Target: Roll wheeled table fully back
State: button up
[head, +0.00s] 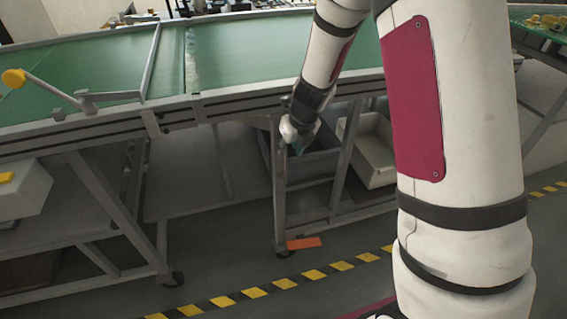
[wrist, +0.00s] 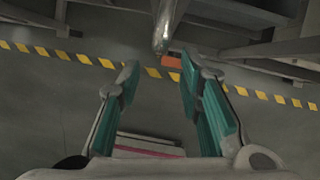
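Green-topped tables on grey metal frames run across the head view, with dark casters at the feet; I cannot tell which one the task means. One wheeled table (head: 279,200) has an upright leg just beside my gripper (head: 296,140), with a caster (head: 285,252) below. In the wrist view my gripper (wrist: 160,72) is open, its two teal fingers wide apart with nothing between them. A shiny metal post (wrist: 165,26) stands beyond the fingertips, roughly in line with the gap. I cannot tell whether anything touches.
An orange piece (head: 304,243) lies low by the leg. A yellow-black floor stripe (head: 285,283) runs in front of the tables. Grey bins (head: 374,150) sit on the lower shelf. Open floor lies before the stripe.

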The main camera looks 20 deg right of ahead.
aim_at(286, 158)
jog(key=b+x, duration=0.2)
jog(key=x, duration=0.6)
jog(key=shift+a+f, duration=0.1)
jog(key=shift+f, duration=0.1)
grip_shut()
